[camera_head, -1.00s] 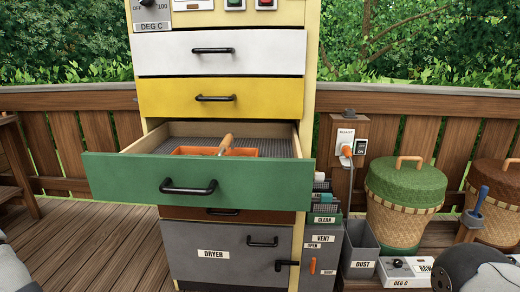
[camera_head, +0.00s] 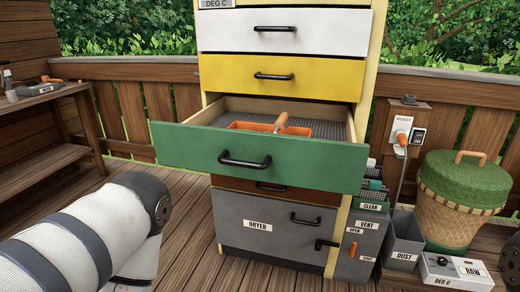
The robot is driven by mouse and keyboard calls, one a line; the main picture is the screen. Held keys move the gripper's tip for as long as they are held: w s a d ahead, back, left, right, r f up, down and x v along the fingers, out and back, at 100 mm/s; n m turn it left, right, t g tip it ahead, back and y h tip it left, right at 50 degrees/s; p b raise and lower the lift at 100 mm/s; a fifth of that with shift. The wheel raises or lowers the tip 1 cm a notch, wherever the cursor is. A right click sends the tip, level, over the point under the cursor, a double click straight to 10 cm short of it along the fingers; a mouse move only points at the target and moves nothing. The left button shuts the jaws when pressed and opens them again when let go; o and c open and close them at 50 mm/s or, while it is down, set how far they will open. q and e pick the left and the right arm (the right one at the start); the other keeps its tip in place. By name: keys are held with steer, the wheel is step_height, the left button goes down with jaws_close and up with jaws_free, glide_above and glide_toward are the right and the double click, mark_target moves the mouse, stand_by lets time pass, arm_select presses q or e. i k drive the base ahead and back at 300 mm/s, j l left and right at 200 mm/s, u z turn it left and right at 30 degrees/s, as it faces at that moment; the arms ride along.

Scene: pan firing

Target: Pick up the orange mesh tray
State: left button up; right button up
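The orange mesh tray (camera_head: 252,127) lies inside the pulled-out green drawer (camera_head: 255,158), on the drawer's grey mesh floor. Only its upper rim and part of its inside show; the drawer front hides its lower part. A wooden handle (camera_head: 282,120) sticks up from the tray. My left arm shows at the lower left, in front of and left of the drawer, but its gripper is not visible. My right gripper is not in view.
Closed yellow (camera_head: 272,75) and white (camera_head: 272,39) drawers are above, and a grey dryer door (camera_head: 265,225) is below. A dust bin (camera_head: 403,240), a control box (camera_head: 452,272) and a green-lidded basket (camera_head: 462,190) stand at right. A wooden bench (camera_head: 40,97) is at left.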

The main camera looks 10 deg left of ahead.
mark_target(281, 127)
steer(key=i+l+u, duration=0.15)
steer(key=i+u, duration=0.15)
steer(key=u, duration=0.15)
steer(key=i+l+u, duration=0.15)
steer(key=l+u, duration=0.2)
steer(key=l, duration=0.55)
steer(key=l+u, duration=0.3)
steer(key=l, duration=0.6)
